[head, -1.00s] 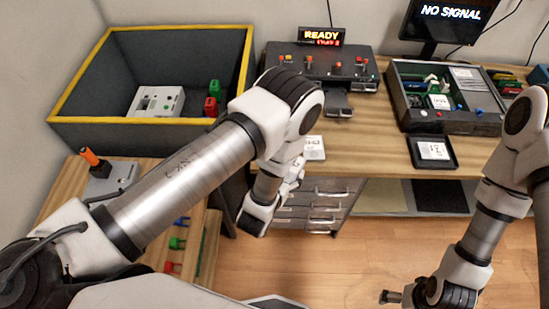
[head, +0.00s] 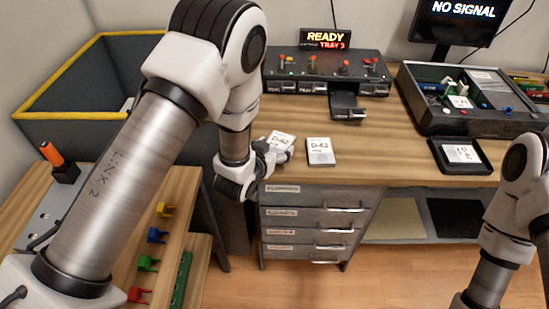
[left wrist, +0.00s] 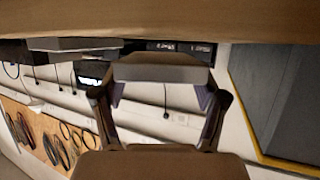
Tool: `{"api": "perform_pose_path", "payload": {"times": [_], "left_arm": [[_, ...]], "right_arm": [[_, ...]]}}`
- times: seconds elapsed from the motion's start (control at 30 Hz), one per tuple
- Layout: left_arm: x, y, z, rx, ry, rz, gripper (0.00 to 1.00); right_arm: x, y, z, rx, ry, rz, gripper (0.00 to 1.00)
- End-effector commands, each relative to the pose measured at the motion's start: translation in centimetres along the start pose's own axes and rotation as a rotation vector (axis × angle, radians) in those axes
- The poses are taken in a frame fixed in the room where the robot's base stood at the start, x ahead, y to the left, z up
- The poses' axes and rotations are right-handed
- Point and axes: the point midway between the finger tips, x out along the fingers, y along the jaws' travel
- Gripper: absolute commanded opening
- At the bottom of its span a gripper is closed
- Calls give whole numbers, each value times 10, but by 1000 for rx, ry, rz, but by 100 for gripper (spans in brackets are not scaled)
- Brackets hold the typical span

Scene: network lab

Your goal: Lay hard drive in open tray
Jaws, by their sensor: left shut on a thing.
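My left gripper (head: 268,156) is at the front edge of the bench, shut on a small hard drive (head: 282,141) with a white label. In the left wrist view, the drive's grey edge (left wrist: 160,73) spans the space between the two fingers. Whether the drive touches the bench top is unclear. A second labelled drive (head: 320,152) lies flat on the bench just to its right. The open tray (head: 348,108) sticks out of the dark drive bay unit (head: 310,75) behind, to the right of the gripper. My right gripper is out of view; only its arm shows.
A sign (head: 325,39) reads READY TRAY 3. An opened equipment case (head: 430,118) and a black pad with a label (head: 480,168) stand on the right. A yellow-rimmed bin (head: 60,83) is on the left. Drawers (head: 310,225) are below the bench. Bench between drives and tray is clear.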

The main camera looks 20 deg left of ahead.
Motion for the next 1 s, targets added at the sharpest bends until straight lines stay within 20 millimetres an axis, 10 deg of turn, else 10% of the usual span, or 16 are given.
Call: {"api": "perform_pose_path", "payload": {"times": [0.4, 0.43, 0.5, 1.0], "left_arm": [[7, 0, 17, 0, 2, 0, 29], [7, 0, 17, 0, 2, 0, 79], [7, 0, 16, 0, 2, 0, 97], [-11, 0, 14, 0, 0, -1, 97]], "right_arm": [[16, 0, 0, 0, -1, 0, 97], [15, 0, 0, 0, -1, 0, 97], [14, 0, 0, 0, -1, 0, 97], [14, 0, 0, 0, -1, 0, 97]]}}
